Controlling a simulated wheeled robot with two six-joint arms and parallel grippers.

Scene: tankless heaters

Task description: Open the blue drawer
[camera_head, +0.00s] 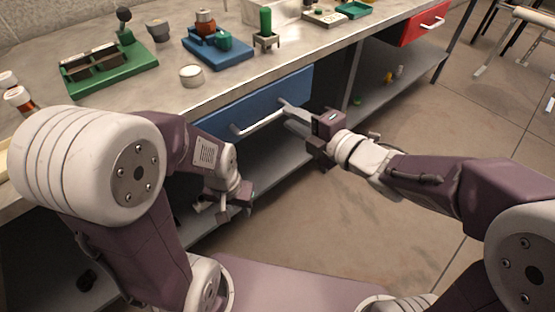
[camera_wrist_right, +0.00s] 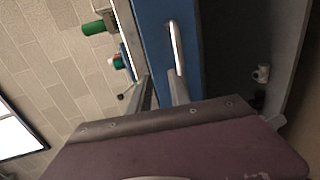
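The blue drawer (camera_head: 262,98) sits under the grey workbench top, and its front looks flush with the bench. Its white bar handle (camera_head: 258,122) runs along the front; the handle also shows in the right wrist view (camera_wrist_right: 176,45). My right gripper (camera_head: 297,116) is at the right end of the handle. In the right wrist view its two fingers (camera_wrist_right: 161,92) stand apart, one overlapping the handle's near end in the picture; I cannot tell whether they touch. My left gripper (camera_head: 212,211) hangs below the drawer, pointing down, fingers apart and empty, away from the handle.
A red drawer (camera_head: 422,24) is further right under the bench. A lower shelf (camera_head: 385,88) holds small items. On top are a green tray (camera_head: 108,76), a blue tray (camera_head: 218,53) and a green cylinder on a stand (camera_head: 266,22). The floor (camera_head: 340,215) before the drawer is free.

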